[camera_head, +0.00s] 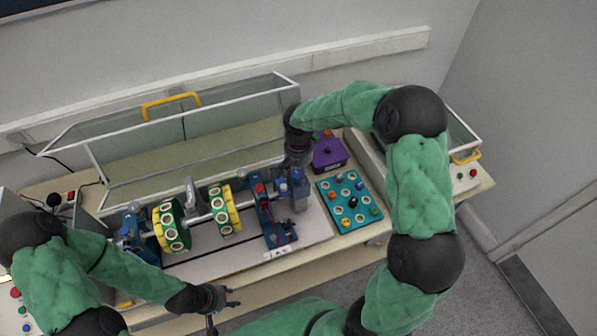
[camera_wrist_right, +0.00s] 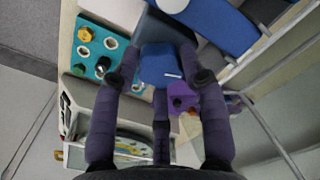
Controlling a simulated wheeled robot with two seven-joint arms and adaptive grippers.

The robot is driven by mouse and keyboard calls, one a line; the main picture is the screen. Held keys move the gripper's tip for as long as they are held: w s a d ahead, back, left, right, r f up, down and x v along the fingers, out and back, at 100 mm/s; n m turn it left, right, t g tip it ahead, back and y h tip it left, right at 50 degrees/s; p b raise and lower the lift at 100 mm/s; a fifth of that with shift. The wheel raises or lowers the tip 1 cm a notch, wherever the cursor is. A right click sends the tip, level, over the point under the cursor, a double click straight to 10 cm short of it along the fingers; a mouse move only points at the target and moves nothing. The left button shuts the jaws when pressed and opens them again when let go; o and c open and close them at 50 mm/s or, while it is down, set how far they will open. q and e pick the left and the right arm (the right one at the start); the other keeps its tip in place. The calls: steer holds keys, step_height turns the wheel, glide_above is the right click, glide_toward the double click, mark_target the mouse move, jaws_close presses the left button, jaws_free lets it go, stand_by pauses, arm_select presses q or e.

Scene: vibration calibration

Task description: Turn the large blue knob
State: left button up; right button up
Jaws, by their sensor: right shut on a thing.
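The large blue knob (camera_wrist_right: 159,62) shows in the right wrist view between the fingers of my right gripper (camera_wrist_right: 160,76). The gripper is shut on it, with dark fingers on both sides. In the head view my right gripper (camera_head: 298,168) points down at the right end of the shaft rig, over a grey-blue block (camera_head: 300,197); the knob is largely hidden there. My left gripper (camera_head: 222,307) is in front of the table's front edge, its fingers apart and empty, away from the knob.
The shaft rig carries two yellow-green discs (camera_head: 171,227). A teal tray (camera_head: 350,213) with several fittings and a purple box (camera_head: 328,152) stand to the right. A clear cover with a yellow handle (camera_head: 171,104) stands open behind. Floor in front is free.

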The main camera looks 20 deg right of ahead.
steer(key=n, duration=0.3)
steer(key=shift+n, duration=0.4)
steer(key=n, duration=0.3)
steer(key=shift+n+p, duration=0.3)
steer(key=shift+p, duration=0.05)
steer(key=n, duration=0.3)
steer(key=shift+n+p, duration=0.3)
steer(key=shift+p, duration=0.1)
steer(key=shift+n+p, duration=0.35)
steer(key=shift+n, duration=1.25)
steer(key=o, duration=1.1)
steer(key=shift+o, duration=0.2)
steer(key=shift+r, duration=0.1)
